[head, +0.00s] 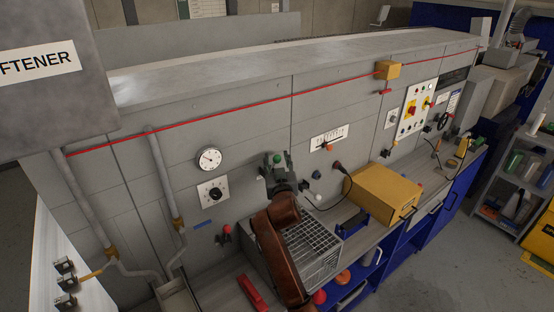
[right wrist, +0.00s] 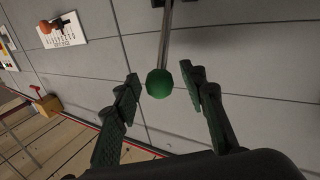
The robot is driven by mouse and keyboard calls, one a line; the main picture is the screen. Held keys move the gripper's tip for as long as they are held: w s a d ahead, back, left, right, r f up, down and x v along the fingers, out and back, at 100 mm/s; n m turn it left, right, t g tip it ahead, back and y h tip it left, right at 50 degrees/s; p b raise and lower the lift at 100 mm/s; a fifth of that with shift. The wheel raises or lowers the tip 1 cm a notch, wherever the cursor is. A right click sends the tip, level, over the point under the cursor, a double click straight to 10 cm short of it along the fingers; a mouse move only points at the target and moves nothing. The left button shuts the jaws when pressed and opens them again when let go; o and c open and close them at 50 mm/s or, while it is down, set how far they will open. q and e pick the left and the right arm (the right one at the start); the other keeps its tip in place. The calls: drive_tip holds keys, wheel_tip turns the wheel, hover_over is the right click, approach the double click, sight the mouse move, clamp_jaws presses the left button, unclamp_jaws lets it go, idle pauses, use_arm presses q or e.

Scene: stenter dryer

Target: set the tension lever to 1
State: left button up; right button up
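A green ball knob (head: 277,158) on a thin metal rod sticks out from the grey machine front. My right gripper (head: 277,164) is at this knob, fingers pointing toward the machine. In the right wrist view, the green knob (right wrist: 159,84) lies between the two open fingers (right wrist: 160,75), with a gap visible on both sides. A white scale plate (head: 321,141) with a lever and an orange knob (head: 330,147) is just to the right; the plate also shows in the right wrist view (right wrist: 66,33). I cannot read its numbers. My left gripper is not in view.
A round gauge (head: 208,158) and black dial (head: 213,192) are to the left. A wire basket (head: 318,247) and yellow box (head: 382,193) stand on the bench below. A red cord (head: 235,108) runs along the machine. A control panel (head: 412,110) is farther right.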

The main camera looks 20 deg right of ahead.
clamp_jaws()
idle(0.4)
